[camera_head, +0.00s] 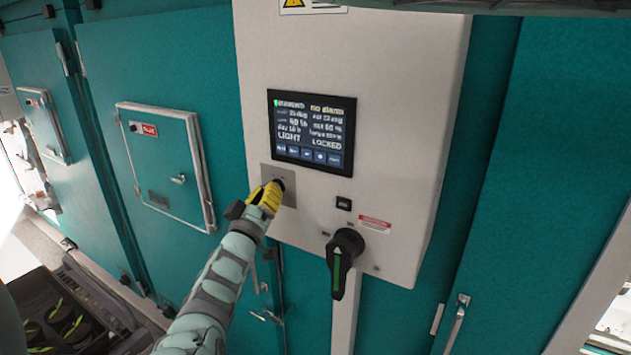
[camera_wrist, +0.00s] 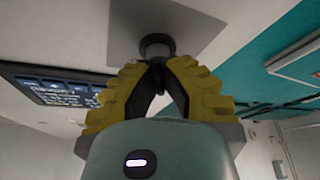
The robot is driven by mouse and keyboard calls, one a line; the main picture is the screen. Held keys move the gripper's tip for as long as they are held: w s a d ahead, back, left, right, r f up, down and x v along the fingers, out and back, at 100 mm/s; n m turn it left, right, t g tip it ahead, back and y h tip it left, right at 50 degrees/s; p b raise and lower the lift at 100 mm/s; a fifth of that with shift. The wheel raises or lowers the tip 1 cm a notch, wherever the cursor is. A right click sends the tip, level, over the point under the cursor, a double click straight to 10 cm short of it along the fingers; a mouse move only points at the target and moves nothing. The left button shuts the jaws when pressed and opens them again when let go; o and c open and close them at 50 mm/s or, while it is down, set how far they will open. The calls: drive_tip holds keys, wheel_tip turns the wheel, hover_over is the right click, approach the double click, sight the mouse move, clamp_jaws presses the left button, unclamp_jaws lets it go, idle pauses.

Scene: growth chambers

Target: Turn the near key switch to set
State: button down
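The key switch (camera_head: 280,183) sits on a grey metal plate (camera_head: 289,197) on the pale control box, just below the display. My gripper (camera_head: 271,190), with yellow fingers, reaches it from the lower left and covers most of it. In the wrist view the switch's dark round collar (camera_wrist: 157,42) shows just beyond the fingertips. My gripper (camera_wrist: 156,68) also shows there, its fingertips closed together on the dark key part in front of the collar. The key's exact angle and any position markings are hidden or too small to read.
The display (camera_head: 312,130) above the switch reads LIGHT and LOCKED. A black rotary handle (camera_head: 345,262) with a green stripe sticks out at the lower right, near a small black button (camera_head: 343,203). A teal door hatch (camera_head: 167,165) with a latch lies to the left.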

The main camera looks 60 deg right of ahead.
drive_tip(key=shift+m, duration=0.3)
drive_tip(key=m+g+b, duration=0.1)
drive_tip(key=m+g, duration=0.1)
drive_tip(key=m, duration=0.1)
drive_tip(key=m+g+h+b, duration=0.1)
drive_tip(key=m+g, duration=0.1)
drive_tip(key=m, duration=0.2)
drive_tip(key=shift+f+m, duration=0.15)
drive_tip(key=shift+m, duration=0.15)
drive_tip(key=m+g+b, duration=0.2)
drive_tip(key=m, duration=0.3)
drive_tip(key=shift+g, duration=0.4)
drive_tip(key=shift+m+g+b, duration=0.8)
drive_tip(key=shift+m+g, duration=0.1)
drive_tip(key=shift+m, duration=1.1)
drive_tip(key=c, duration=1.1)
unclamp_jaws()
drive_tip(key=shift+s, duration=0.1)
drive_tip(key=shift+c, duration=0.2)
